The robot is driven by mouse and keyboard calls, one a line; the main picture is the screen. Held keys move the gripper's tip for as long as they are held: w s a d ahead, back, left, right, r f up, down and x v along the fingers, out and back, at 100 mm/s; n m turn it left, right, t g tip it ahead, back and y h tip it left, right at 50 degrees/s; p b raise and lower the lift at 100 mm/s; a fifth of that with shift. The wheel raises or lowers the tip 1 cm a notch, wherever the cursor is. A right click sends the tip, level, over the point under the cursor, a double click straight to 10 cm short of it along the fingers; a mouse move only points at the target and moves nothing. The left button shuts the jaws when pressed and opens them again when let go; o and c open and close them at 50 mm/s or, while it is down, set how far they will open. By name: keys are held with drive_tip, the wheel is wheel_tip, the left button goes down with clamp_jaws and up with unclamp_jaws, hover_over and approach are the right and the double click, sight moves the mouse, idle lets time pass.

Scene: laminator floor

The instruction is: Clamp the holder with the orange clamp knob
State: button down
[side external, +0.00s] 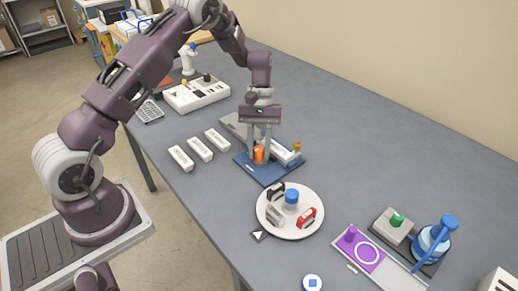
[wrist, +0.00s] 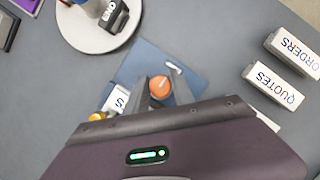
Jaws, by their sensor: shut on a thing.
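The orange clamp knob (side external: 259,155) stands on a blue base plate (side external: 266,176). In the wrist view the knob (wrist: 159,86) shows as an orange disc from above. My gripper (side external: 260,154) reaches down from above, with its fingers on either side of the knob, and is shut on it. In the wrist view my gripper (wrist: 161,88) shows a finger at each side of the knob. The holder (side external: 286,154) seems to be the pale part on the blue plate, beside the knob and partly behind the fingers. Whether it is clamped tight cannot be seen.
A white round tray (side external: 265,223) with several small items stands in front of the plate. Three white labelled blocks (side external: 200,149) lie to the left. A purple board (side external: 367,257) and a blue stamp-like device (side external: 434,240) are at the right. The back right of the table is clear.

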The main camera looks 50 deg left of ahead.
drive_tip(key=c, duration=1.1)
unclamp_jaws()
drive_tip(key=v, duration=0.7)
